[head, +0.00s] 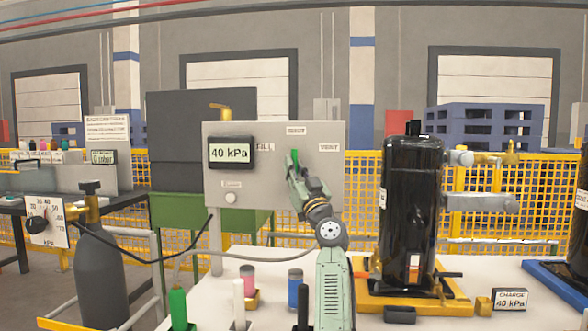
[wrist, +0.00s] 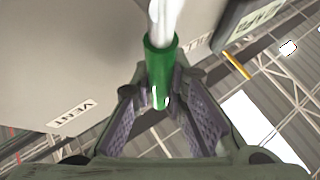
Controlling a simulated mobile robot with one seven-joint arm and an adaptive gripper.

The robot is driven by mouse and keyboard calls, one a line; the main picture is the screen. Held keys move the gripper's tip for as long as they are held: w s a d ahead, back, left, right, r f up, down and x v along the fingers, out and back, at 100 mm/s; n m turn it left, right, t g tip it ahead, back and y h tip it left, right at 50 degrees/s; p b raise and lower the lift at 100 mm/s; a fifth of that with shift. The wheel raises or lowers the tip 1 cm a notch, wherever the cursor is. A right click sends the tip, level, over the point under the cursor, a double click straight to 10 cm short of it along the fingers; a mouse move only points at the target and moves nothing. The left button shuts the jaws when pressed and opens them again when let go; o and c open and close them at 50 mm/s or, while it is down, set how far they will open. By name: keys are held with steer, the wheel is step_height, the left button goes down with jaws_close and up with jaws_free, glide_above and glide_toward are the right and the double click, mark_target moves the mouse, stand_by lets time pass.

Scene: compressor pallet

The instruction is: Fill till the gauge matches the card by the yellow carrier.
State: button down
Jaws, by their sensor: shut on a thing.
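The grey panel (head: 219,181) carries a gauge display (head: 231,153) reading 40 kPa. A green lever handle (head: 294,158) on the panel points roughly upward, between the FILL label on its left and the VENT label on its right. My gripper (head: 296,174) is at the handle. In the wrist view, my gripper (wrist: 158,100) is shut on the green handle (wrist: 160,62), which lies between the fingers. The charge card (head: 509,299) reads 40 kPa. It stands to the right of the yellow carrier (head: 412,307), which holds a black compressor (head: 410,210).
A grey cylinder (head: 99,275) with a dial (head: 47,222) stands at the left, with a hose running from it. Small coloured bottles, including a pink one (head: 248,277), stand on the pale table (head: 450,262). A blue carrier (head: 562,280) is at the right edge. Yellow fencing (head: 352,186) runs behind.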

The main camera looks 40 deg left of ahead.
steer(key=c, duration=1.6)
jaws_free()
steer(key=shift+o, duration=0.2)
step_height(320, 180, up, 10)
